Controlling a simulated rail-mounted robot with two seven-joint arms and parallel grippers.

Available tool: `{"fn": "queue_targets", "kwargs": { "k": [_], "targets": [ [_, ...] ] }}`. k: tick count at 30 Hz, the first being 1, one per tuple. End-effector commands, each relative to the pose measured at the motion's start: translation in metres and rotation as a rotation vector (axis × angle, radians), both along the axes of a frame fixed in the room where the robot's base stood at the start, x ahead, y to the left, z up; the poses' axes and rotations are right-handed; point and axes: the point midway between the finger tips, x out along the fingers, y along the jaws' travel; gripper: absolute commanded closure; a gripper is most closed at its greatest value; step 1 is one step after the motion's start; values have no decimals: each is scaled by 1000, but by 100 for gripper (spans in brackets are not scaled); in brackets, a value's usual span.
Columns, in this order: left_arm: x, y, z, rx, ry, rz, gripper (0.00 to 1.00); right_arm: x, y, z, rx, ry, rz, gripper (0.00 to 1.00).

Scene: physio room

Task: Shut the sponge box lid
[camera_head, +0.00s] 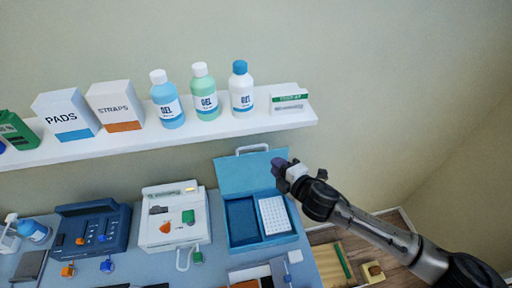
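The sponge box (232,249) is a blue box on the counter, right of centre. Its lid (238,174) stands raised at the back, with a pale handle at its top edge. Inside are a dark blue compartment on the left and a white gridded insert (273,215) on the right. My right gripper (284,168) is at the upper right corner of the lid and overlaps it in the picture. Whether it touches the lid is unclear. Its fingers are small and dark, so their opening cannot be made out. My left gripper does not show.
A white case (157,238) and a dark blue case (75,240) stand left of the box. An open tray (250,275) lies in front. A wall shelf (200,134) with bottles and cartons hangs above.

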Motion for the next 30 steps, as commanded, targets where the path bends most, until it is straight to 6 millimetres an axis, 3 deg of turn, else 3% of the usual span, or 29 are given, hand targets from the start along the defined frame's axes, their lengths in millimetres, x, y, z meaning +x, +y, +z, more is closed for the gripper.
{"fn": "queue_targets", "kwargs": {
  "k": [16, 30],
  "targets": [
    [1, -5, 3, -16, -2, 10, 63, 68, 55, -19, 1, 1, -2, 79],
    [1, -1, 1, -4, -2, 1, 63, 91, 74, -26, 1, 1, -1, 79]
  ]
}}
